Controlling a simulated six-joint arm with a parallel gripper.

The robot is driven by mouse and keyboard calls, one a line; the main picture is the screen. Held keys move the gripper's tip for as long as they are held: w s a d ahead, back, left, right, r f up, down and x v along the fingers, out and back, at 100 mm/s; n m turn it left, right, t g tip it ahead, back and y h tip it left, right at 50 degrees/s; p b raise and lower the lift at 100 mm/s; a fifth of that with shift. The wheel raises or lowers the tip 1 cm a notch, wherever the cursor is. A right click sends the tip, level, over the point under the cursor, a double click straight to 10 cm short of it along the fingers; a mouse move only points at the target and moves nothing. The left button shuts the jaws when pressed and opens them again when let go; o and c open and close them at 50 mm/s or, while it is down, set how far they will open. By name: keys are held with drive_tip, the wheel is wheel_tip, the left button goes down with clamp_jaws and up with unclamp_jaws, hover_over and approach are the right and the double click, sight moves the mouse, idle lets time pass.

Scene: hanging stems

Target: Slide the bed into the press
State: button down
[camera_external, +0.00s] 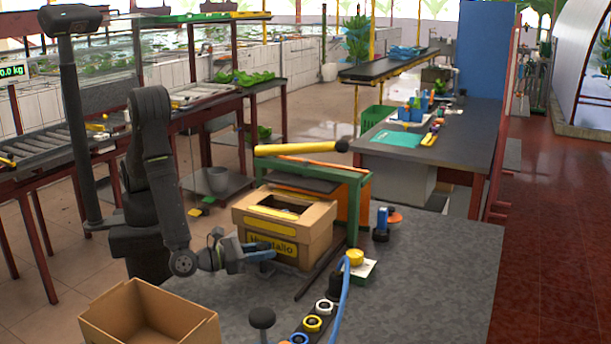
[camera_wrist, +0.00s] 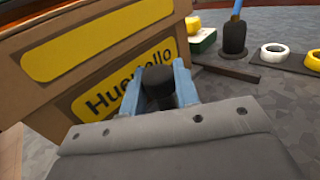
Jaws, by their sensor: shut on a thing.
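The press (camera_external: 355,205) has a green frame, an orange panel and a long yellow lever (camera_external: 300,148) with a black end. A cardboard box (camera_external: 318,232) with yellow labels stands against the near left side of the frame. I cannot make out a separate bed. My gripper (camera_external: 262,252) is low at the box's front face. In the wrist view my gripper's blue fingers (camera_wrist: 158,92) are shut on a black knob (camera_wrist: 157,85), with the box's label (camera_wrist: 125,85) behind it. What the knob is fixed to is hidden.
An open empty box (camera_external: 150,320) is at the front left. A blue and orange item (camera_external: 383,220) stands right of the press. The grey tabletop (camera_external: 440,285) is clear at right.

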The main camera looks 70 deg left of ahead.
drive_tip(key=c, duration=1.4)
unclamp_jaws()
drive_tip(key=shift+c, duration=0.2)
drive_tip(key=s, duration=1.7)
drive_tip(key=shift+s, duration=0.3)
